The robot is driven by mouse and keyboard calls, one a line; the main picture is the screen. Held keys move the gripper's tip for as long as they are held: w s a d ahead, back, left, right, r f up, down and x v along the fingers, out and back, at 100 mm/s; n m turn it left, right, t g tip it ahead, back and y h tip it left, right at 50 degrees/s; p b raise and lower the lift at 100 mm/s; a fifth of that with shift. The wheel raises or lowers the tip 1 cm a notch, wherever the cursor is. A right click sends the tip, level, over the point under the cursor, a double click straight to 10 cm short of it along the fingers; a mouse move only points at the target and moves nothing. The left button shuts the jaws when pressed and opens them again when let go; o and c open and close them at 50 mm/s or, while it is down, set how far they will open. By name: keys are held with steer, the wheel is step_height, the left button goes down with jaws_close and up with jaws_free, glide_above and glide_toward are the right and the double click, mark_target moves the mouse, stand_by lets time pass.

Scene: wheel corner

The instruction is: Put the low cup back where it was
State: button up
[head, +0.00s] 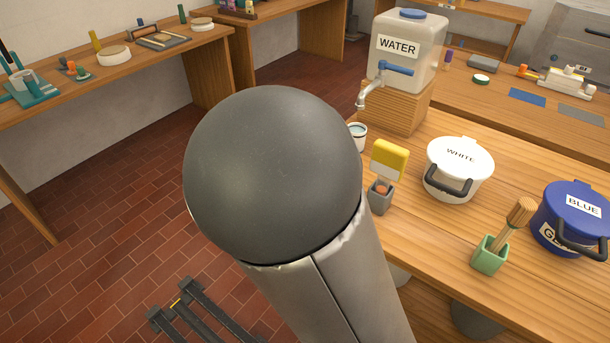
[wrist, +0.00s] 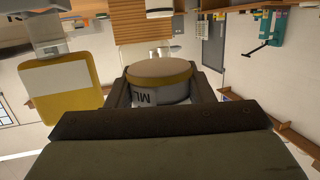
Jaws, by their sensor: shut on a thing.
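My gripper (wrist: 161,98) is shut on a low round cup (wrist: 158,92) in the wrist view. The cup has a pale wall with the letters "ML", a brownish band and a tan round face; I cannot tell whether anything is in it. The wrist view appears upside down. In the head view my arm hides the gripper. A small white cup with a dark rim (head: 358,136) shows just past the arm, below the tap of the water container (head: 408,52). It seems to be the held cup, but its base is hidden.
A yellow-and-white piece in a grey holder (head: 380,198) stands close to the cup; its yellow part (wrist: 62,118) shows in the wrist view. A white pot (head: 459,160), a blue pot (head: 570,212) and a green brush holder (head: 489,256) stand to the right. Bare tabletop lies between them.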

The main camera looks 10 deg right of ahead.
steer(key=w+a+f, duration=0.1)
steer(key=w+f, duration=0.2)
steer(key=w, duration=0.1)
steer(key=w+a+f+b, duration=0.1)
steer(key=w+a+f, duration=0.1)
steer(key=w, duration=0.1)
steer(key=w+a+f, duration=0.2)
steer(key=w+f, duration=0.1)
steer(key=w, duration=0.1)
steer(key=shift+w+f, duration=0.3)
steer(key=shift+f, duration=0.05)
steer(key=shift+w+f, duration=0.3)
steer(key=shift+f, duration=0.1)
steer(key=shift+w+a+f+b, duration=0.15)
steer(key=shift+f+b, duration=0.15)
steer(key=shift+f, duration=1.35)
steer(key=shift+f, duration=0.1)
steer(key=o, duration=1)
